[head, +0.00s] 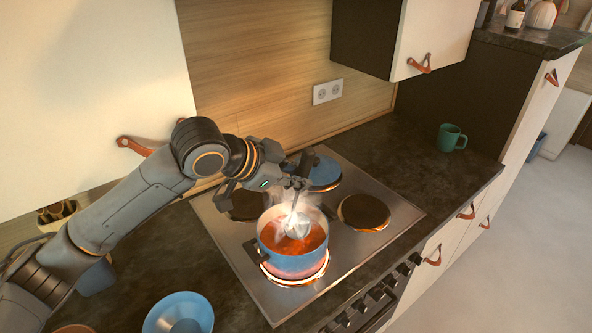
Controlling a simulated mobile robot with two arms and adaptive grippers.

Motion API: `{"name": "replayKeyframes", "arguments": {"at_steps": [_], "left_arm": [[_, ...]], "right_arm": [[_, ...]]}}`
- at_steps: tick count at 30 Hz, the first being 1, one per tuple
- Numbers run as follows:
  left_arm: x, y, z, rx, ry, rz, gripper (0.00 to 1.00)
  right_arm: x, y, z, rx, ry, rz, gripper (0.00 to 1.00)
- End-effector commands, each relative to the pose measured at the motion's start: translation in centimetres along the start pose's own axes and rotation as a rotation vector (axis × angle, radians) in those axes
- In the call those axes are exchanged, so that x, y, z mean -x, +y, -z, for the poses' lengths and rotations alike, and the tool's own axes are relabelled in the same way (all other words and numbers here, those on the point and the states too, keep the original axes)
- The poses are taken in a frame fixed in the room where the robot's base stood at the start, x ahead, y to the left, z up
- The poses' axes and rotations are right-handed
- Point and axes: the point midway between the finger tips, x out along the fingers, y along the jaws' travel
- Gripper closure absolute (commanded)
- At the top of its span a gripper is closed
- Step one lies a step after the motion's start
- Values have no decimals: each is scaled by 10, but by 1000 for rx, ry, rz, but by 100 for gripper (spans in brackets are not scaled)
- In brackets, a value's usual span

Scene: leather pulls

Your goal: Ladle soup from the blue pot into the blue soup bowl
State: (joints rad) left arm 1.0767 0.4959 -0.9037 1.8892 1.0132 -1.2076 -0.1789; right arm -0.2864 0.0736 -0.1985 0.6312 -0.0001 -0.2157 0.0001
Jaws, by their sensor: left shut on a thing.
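The blue pot (291,263) stands on the front left burner of the hob and holds steaming orange-red soup. My left gripper (297,186) is above the pot's far side, shut on the handle of a metal ladle (297,227). The ladle points down, and its bowl is at the soup inside the pot; steam blurs how deep it sits. The blue soup bowl (180,314) rests on the dark counter at the bottom left, partly cut off by the picture's edge. My right gripper is not in view.
The steel hob (345,232) has other burners, and a blue lid-like disc (323,173) lies on the back one. A green mug (451,138) stands on the counter at the right. White cupboards (85,95) hang above my left arm. The counter between hob and mug is clear.

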Motion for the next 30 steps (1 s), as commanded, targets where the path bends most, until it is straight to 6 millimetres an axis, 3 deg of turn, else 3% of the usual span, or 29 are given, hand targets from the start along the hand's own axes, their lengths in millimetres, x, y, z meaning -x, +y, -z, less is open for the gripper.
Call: {"name": "replayKeyframes", "arguments": {"at_steps": [13,30], "left_arm": [[-29,15,-33,0,-1,0,100],[-42,22,-47,-1,0,1,100]], "right_arm": [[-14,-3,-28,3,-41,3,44],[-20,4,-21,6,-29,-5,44]]}}
